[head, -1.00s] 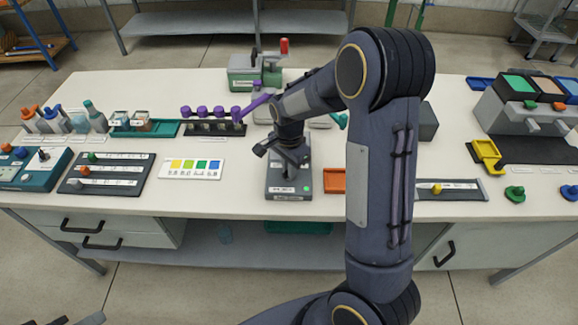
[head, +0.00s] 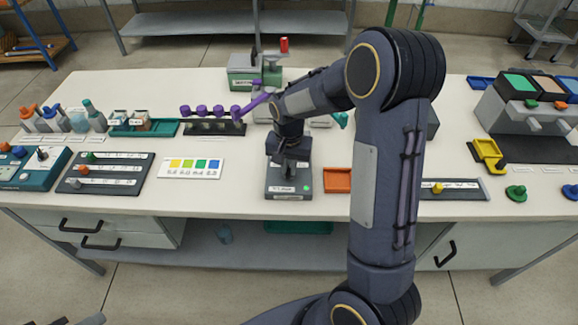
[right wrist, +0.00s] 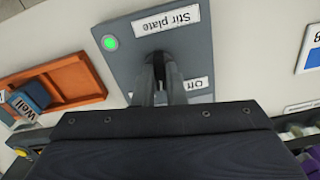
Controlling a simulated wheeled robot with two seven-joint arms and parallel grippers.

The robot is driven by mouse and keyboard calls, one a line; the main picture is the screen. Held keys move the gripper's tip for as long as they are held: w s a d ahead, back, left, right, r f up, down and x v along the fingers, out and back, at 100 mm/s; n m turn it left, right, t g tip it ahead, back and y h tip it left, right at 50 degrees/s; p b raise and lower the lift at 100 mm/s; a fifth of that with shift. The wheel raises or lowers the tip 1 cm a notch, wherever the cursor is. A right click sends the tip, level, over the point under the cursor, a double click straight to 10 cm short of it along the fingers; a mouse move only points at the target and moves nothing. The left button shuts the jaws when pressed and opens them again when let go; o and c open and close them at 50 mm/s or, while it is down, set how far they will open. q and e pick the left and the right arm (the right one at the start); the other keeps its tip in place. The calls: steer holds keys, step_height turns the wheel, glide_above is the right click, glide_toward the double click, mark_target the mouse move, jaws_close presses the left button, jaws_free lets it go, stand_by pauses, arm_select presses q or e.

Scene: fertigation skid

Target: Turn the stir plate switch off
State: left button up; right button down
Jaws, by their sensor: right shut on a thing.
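The stir plate (head: 275,188) is a dark grey box at the middle of the bench's front edge. Its green light (right wrist: 111,43) is lit, and the label "Stir plate" (right wrist: 165,20) shows in the right wrist view. An "Off" label (right wrist: 190,98) lies beside the fingers on the plate's face. My right gripper (right wrist: 158,82) is down at the plate, also seen in the head view (head: 289,170). It is shut on the switch, which the fingers hide. Only a dark bit of what seems my left gripper (head: 88,320) shows at the bottom left; its jaws cannot be read.
An orange tray (head: 337,180) lies just right of the plate; in the wrist view a blue block marked "Well" (right wrist: 32,95) is by it. A color chart (head: 192,167) lies left. A rack with purple-topped items (head: 215,129) stands behind left. My right arm hides bench behind it.

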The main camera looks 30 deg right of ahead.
mark_target(289, 170)
steer(key=n, duration=0.5)
steer(key=shift+n, duration=0.3)
steer(key=n, duration=0.5)
steer(key=shift+b, duration=0.3)
steer(key=shift+n, duration=0.3)
steer(key=c, duration=1.5)
jaws_free()
steer(key=shift+r, duration=0.1)
step_height(289, 170, up, 8)
steer(key=shift+f, duration=0.15)
